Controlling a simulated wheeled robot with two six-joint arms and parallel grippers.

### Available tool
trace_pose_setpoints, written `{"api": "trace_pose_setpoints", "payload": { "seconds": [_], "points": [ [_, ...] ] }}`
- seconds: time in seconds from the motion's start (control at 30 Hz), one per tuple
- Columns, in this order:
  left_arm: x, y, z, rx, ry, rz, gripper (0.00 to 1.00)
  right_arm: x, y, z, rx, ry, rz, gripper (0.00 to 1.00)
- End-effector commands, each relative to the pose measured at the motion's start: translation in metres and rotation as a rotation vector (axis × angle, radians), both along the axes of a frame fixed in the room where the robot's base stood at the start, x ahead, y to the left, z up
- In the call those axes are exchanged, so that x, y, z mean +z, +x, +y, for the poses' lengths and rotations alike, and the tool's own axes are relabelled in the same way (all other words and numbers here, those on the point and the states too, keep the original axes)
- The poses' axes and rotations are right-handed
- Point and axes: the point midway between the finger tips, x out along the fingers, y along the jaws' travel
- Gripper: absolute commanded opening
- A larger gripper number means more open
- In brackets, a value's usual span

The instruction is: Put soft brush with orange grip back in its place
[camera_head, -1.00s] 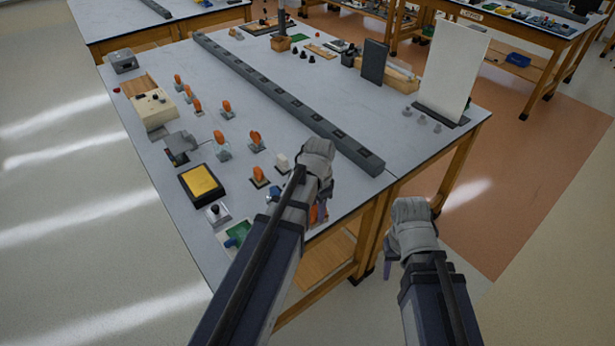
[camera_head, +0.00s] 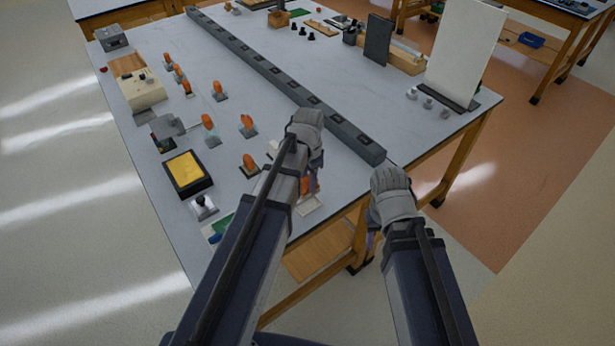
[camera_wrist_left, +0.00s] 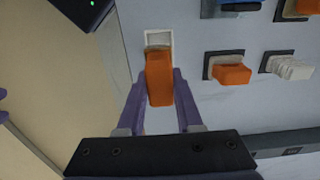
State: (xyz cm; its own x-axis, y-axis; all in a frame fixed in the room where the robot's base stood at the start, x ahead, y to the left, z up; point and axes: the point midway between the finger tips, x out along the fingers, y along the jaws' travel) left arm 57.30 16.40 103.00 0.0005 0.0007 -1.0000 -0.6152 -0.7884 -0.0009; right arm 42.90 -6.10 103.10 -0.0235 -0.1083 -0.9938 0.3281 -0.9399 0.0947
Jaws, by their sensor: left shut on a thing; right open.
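The brush with the orange grip (camera_wrist_left: 160,82) is between the purple fingers of my left gripper (camera_wrist_left: 161,92), which is shut on it. The grip's far end overlaps a small white-framed place (camera_wrist_left: 153,37) on the table; I cannot tell whether it touches. The bristles are hidden. In the head view, the orange grip (camera_head: 305,186) shows beneath my left gripper (camera_head: 312,183), just above the pale square (camera_head: 307,206) near the table's front edge. My right gripper (camera_head: 371,240) is open and empty, beyond the table's front edge; its fingers are mostly hidden.
Several orange-handled items on dark pads stand nearby, one (camera_wrist_left: 230,72) right of the brush in the wrist view. A yellow-topped black box (camera_head: 187,174) lies to the left. A long grey rail (camera_head: 290,88) crosses the table (camera_head: 255,75). A white panel (camera_head: 464,50) stands at right.

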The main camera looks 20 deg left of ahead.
Motion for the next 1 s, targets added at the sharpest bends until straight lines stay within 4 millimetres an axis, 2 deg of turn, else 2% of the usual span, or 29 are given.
{"api": "trace_pose_setpoints", "payload": {
  "seconds": [0.37,0.8,1.0],
  "points": [
    [-0.008,-0.001,0.001,0.0,0.0,0.0,0.0,-0.008,0.0,0.0,0.0,0.0,0.0,0.5],
    [-0.043,-0.001,0.001,0.0,0.0,0.0,0.0,-0.043,0.0,0.0,-0.002,0.0,0.0,0.5],
    [-0.047,-0.001,0.001,0.0,0.0,0.0,0.0,-0.047,0.0,0.0,-0.002,0.0,0.0,0.5]
  ]
}}
